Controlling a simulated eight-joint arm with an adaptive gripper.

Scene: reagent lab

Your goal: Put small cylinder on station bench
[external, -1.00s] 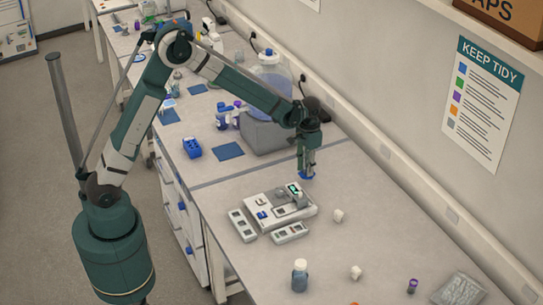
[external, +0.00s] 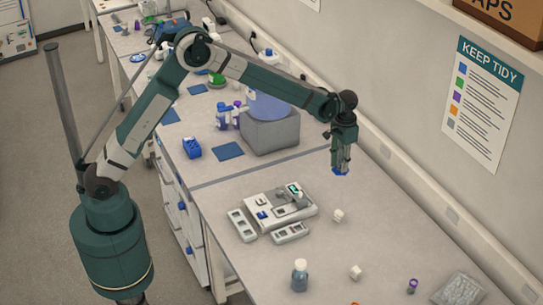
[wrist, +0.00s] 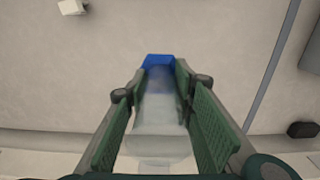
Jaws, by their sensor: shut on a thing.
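My gripper (external: 341,156) is shut on the small cylinder, a clear tube with a blue foot (external: 340,171). The foot hangs below the fingers in the external view. In the wrist view the cylinder's translucent body (wrist: 158,108) lies between the two green finger pads, with the blue foot beyond the fingertips. The cylinder appears held above the grey bench (external: 390,225), toward its wall side. Most of the tube is hidden by the fingers in the external view.
A grey device (external: 272,210) sits left of the gripper. White pieces (external: 338,215) and (external: 355,272), a capped bottle (external: 300,276), a purple-capped vial (external: 412,286) and a clear bag (external: 460,290) stand nearer the front. The bench right of the device is mostly clear.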

